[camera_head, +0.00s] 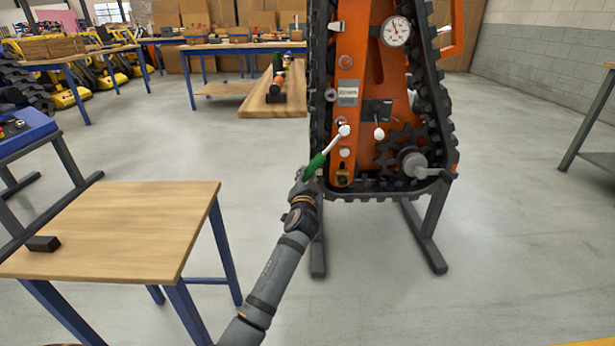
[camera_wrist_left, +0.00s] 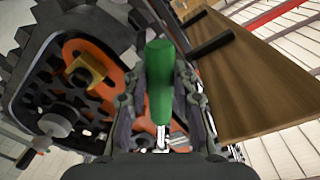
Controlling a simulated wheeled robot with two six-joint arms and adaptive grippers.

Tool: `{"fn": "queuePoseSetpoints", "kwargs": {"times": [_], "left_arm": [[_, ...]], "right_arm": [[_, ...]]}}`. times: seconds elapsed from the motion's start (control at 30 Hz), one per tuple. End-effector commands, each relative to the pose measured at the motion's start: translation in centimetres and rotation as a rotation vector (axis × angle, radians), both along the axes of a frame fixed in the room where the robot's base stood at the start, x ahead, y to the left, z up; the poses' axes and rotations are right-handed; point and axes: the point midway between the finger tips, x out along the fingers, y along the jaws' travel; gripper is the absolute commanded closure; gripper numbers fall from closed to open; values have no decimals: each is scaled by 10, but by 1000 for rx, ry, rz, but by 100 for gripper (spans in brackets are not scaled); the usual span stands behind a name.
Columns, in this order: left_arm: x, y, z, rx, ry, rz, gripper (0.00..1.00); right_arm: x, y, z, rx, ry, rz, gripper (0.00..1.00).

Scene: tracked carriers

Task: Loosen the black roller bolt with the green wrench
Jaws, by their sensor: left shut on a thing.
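The green wrench (camera_head: 317,163) runs slanting up to the right from my left gripper (camera_head: 304,183), which is shut on its green handle. The wrench's pale head (camera_head: 344,130) lies in front of the lower face of the orange tracked carrier (camera_head: 354,45). It overlaps a bolt spot there; I cannot tell whether it is seated on a bolt. The black roller bolt is not clearly told apart and may be behind the wrench head. In the left wrist view the green handle (camera_wrist_left: 160,85) stands between the fingers of my left gripper (camera_wrist_left: 162,110). My right gripper is out of view.
A wooden table (camera_head: 120,225) with a dark block (camera_head: 43,243) stands at the left. A pressure gauge (camera_head: 396,31), a toothed sprocket (camera_head: 400,148) and a grey crank (camera_head: 415,163) are on the carrier. The carrier's stand legs (camera_head: 425,240) reach the floor. Open floor lies at right.

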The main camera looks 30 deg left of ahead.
Motion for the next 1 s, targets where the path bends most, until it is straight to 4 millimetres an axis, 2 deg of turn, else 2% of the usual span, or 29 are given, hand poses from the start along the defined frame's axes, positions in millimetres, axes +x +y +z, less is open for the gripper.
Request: {"fn": "queuePoseSetpoints", "kwargs": {"times": [0.6,1.0], "left_arm": [[-29,-16,2,0,-2,0,100],[-33,-18,1,0,-2,0,100]], "right_arm": [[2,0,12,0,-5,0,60],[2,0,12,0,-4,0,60]]}}
